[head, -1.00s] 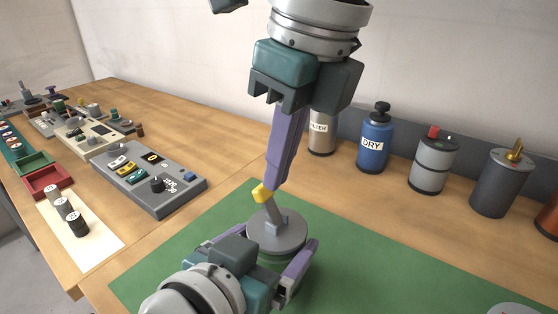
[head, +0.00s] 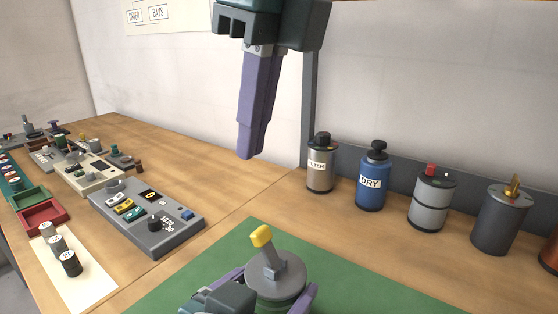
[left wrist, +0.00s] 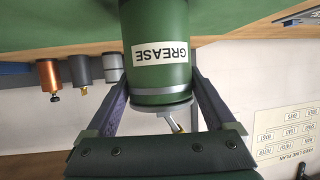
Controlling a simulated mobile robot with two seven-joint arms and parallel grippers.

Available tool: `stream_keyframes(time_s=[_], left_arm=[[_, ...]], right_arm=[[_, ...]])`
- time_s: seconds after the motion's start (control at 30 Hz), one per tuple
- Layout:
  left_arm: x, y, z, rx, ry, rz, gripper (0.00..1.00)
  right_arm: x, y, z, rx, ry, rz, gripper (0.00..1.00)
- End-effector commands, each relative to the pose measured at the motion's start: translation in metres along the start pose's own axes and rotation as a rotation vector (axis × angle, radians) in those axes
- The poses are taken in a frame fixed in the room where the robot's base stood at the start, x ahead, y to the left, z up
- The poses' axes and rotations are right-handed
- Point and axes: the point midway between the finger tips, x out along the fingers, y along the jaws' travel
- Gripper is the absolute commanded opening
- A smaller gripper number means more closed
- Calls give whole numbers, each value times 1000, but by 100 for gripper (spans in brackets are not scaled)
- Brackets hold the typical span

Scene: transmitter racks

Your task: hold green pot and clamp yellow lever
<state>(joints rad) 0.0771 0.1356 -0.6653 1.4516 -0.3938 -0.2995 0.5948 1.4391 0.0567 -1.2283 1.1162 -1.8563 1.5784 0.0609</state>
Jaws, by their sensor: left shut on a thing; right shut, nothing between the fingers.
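The green pot (left wrist: 160,35), labelled GREASE, appears upside down in the left wrist view between purple fingers. In the head view its grey lid (head: 290,284) is at bottom centre. My left gripper (head: 262,292) is shut around the pot. The yellow lever (head: 262,236) sits on the lid, with its yellow tip raised and leaning to the left. In the left wrist view the tip (left wrist: 180,128) stands off the lid. My right gripper (head: 245,155) is shut and empty, pointing down above the lever with a clear gap.
A green mat (head: 200,270) lies under the pot. Silver, blue DRY (head: 372,180), grey and dark canisters stand in a row at the back right. A grey switch panel (head: 150,215), a red tray (head: 42,215) and several black knobs are on the left. Bare wood lies between.

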Motion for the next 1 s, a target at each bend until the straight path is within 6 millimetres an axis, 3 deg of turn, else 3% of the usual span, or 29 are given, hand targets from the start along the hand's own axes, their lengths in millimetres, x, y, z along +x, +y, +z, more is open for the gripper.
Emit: stream_keyframes(time_s=[0.2,0.63,0.83,1.0], left_arm=[[0,0,1,0,-2,-1,3],[0,-1,1,0,-2,-2,3],[0,-1,1,0,-2,-2,3],[0,-1,1,0,-2,-2,3]], right_arm=[[-7,1,11,-1,0,0,0],[-7,0,12,-1,0,0,1],[-3,0,4,-4,-16,12,24],[2,0,-18,-8,-69,25,43]])
